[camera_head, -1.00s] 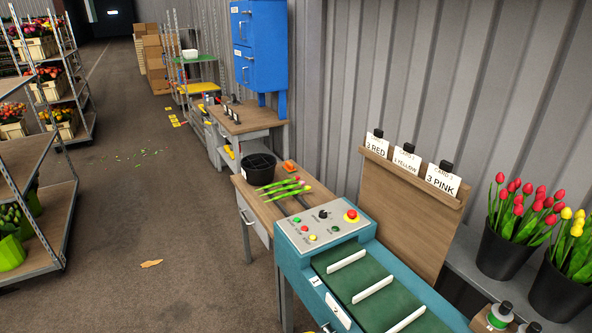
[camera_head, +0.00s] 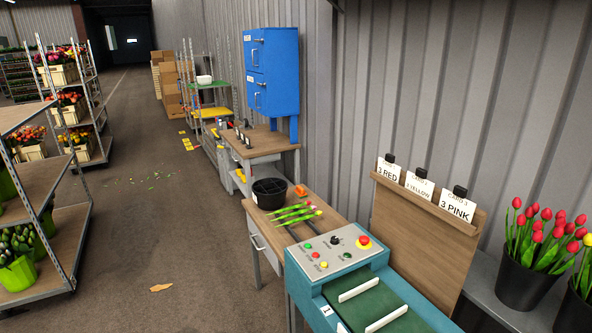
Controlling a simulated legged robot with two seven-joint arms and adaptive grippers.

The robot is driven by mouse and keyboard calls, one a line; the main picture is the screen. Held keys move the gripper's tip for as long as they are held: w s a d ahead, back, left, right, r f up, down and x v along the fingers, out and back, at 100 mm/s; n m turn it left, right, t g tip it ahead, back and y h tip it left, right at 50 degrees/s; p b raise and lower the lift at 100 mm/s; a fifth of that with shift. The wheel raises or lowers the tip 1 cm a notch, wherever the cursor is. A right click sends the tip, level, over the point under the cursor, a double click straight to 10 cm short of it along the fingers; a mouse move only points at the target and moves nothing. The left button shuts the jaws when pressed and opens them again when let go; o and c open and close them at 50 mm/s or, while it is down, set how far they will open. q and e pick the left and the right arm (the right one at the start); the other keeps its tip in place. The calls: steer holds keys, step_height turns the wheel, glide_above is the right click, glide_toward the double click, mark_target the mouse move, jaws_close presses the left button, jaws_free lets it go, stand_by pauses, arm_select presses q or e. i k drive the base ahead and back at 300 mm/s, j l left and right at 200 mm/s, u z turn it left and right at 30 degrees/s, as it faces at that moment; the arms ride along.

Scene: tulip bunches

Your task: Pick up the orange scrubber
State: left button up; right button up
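A small orange object (camera_head: 300,190), which looks like the orange scrubber, lies near the back right corner of the small wooden table (camera_head: 323,219). It is right of the black divided bucket (camera_head: 269,194) and behind the cut tulips (camera_head: 293,213). It is too small to make out its details. Neither of my grippers shows in the view.
The teal conveyor machine (camera_head: 335,273) with a button panel stands in front of the small table. A wooden card board (camera_head: 425,232) rises at its right. Flower racks (camera_head: 42,180) stand left.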

mark_target(301, 194)
steer(key=i+j+u, duration=0.3)
steer(key=i+j, duration=0.45)
steer(key=i+j+u, duration=0.35)
steer(key=i+j, duration=0.4)
steer(key=i+z, duration=0.1)
steer(key=i, duration=0.6)
steer(key=i+j+z, duration=0.15)
steer(key=i, duration=0.5)
steer(key=i+j+z, duration=0.1)
steer(key=i, duration=0.6)
steer(key=j, duration=0.1)
